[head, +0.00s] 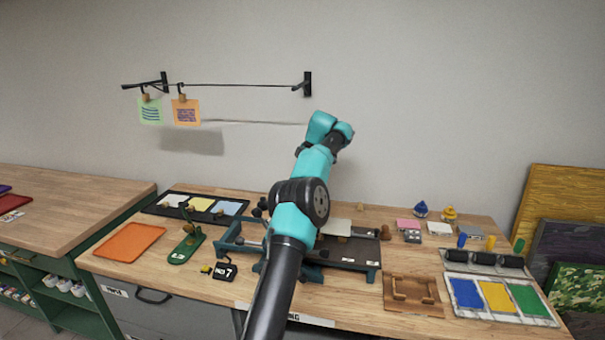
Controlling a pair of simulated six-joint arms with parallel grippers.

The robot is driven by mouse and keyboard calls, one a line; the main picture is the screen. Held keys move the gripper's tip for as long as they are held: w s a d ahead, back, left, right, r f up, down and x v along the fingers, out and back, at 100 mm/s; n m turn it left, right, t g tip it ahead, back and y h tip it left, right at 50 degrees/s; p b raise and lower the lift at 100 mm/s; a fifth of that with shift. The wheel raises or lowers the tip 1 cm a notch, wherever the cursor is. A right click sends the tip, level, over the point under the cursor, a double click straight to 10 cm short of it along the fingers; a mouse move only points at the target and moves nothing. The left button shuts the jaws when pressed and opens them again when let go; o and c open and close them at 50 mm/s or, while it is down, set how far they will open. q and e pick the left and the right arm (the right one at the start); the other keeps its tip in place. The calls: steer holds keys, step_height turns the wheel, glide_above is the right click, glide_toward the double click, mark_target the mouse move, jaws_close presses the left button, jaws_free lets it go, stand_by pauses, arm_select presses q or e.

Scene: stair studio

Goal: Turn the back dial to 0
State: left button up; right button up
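A blue-framed press-like device (372,268) with a dark flat bed stands in the middle of the bench. Small dark round knobs (257,213) show at its back left, close beside my arm. I cannot tell whether one of them is the back dial, and no dial reading is legible. A small black block with a pale mark like a 7 (225,271) lies in front of the device's left side. One teal and black arm of mine rises from the bottom middle across the device and hides part of it. Neither gripper shows.
An orange tray (129,242), a green tool (187,246) and a black paint tray (170,212) lie left. A wooden frame (413,294) and a colour tray (535,318) lie right. A wall rail (235,85) holds two hanging cards.

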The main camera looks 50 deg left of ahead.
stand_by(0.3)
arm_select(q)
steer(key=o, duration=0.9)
